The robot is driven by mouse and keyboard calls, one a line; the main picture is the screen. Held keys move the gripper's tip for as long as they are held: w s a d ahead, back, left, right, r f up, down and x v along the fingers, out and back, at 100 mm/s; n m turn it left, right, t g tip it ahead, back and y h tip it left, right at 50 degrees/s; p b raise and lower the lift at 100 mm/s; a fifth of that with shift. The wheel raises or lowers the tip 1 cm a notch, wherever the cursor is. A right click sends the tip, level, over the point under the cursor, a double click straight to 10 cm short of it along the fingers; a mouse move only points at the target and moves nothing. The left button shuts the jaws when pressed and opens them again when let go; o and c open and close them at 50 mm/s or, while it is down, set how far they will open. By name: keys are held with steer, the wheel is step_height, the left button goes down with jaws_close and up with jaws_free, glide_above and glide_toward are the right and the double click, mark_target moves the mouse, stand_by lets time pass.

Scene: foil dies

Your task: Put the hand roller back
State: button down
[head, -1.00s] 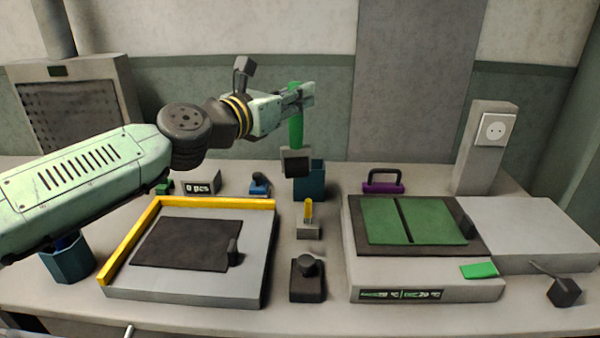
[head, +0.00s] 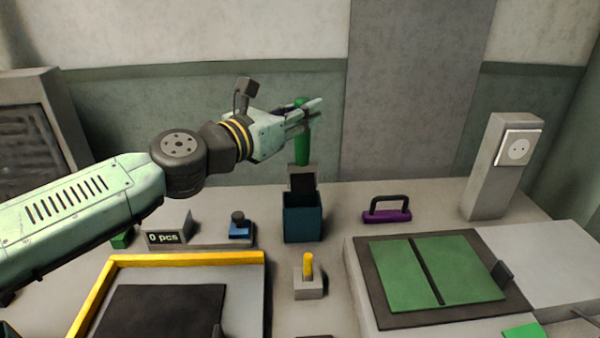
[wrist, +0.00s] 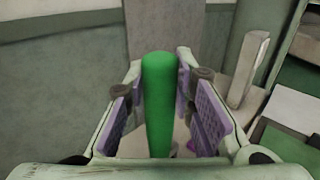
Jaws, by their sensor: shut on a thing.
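The hand roller has a green handle (head: 302,148) and a dark roller head (head: 302,183) in a grey frame at its lower end. My gripper (head: 309,113) is shut on the upper part of the handle and holds the roller upright. In the wrist view the green handle (wrist: 160,105) stands between the two purple finger pads. A teal open-topped holder (head: 303,224) stands on the bench below the roller. The roller head appears at the holder's mouth; I cannot tell how far it is inside.
A purple-based tool with a dark handle (head: 387,215) stands right of the holder. A yellow-levered block (head: 308,284) is in front. A counter box (head: 167,234) and a blue-based knob (head: 239,229) are at left. A green-plated station (head: 437,272) is at front right.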

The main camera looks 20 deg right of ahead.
mark_target(299, 173)
step_height(299, 173, down, 11)
steer(key=shift+w+f+p, duration=0.1)
steer(key=shift+f+p, duration=0.05)
steer(key=shift+p, duration=0.7)
steer(key=shift+f, duration=0.1)
steer(key=shift+f+b, duration=0.3)
steer(key=shift+b, duration=0.2)
steer(key=shift+f, duration=0.15)
